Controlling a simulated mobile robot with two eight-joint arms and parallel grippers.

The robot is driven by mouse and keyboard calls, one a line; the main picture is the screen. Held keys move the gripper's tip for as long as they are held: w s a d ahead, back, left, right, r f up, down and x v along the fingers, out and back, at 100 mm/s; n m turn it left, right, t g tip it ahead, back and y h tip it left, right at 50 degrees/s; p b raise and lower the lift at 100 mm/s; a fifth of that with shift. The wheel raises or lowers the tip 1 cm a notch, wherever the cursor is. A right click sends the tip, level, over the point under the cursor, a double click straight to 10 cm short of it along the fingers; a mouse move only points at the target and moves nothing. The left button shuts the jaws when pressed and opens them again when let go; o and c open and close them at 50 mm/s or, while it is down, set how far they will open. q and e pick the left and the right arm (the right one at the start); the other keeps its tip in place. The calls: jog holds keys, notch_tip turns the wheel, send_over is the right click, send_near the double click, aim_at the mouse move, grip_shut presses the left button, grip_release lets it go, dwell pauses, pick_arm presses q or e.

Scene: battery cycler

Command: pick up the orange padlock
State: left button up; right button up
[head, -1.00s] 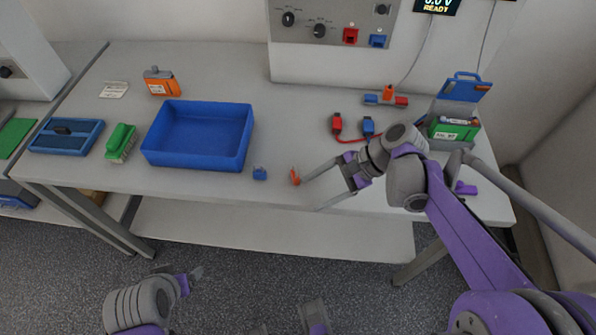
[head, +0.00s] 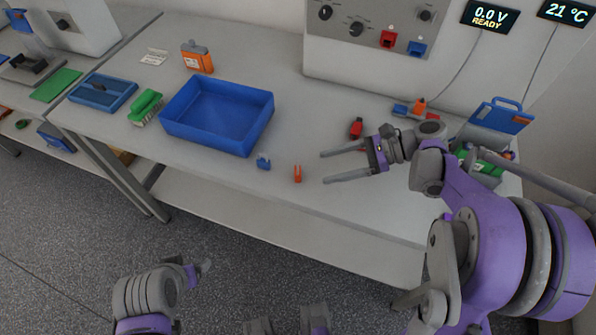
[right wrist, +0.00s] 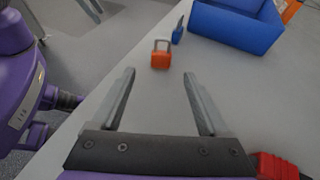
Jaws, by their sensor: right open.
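The small orange padlock (head: 297,174) stands near the front edge of the bench. In the right wrist view the padlock (right wrist: 161,58) shows an orange body and a grey shackle, ahead of the fingertips and between their lines. My right gripper (head: 323,168) is open and empty, just right of the padlock and pointing left at it. Its two fingers (right wrist: 159,74) are spread and do not touch the padlock. My left gripper (head: 203,267) is low at the bottom left, away from the bench; its jaws are unclear.
A red connector (head: 356,128) lies beyond my right gripper.

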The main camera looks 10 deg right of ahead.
aim_at(304, 177)
jog(key=x, duration=0.7)
jog(key=shift+w+a+f, duration=0.1)
jog(key=shift+w+a, duration=0.05)
jog(key=shift+w, duration=0.05)
grip_shut()
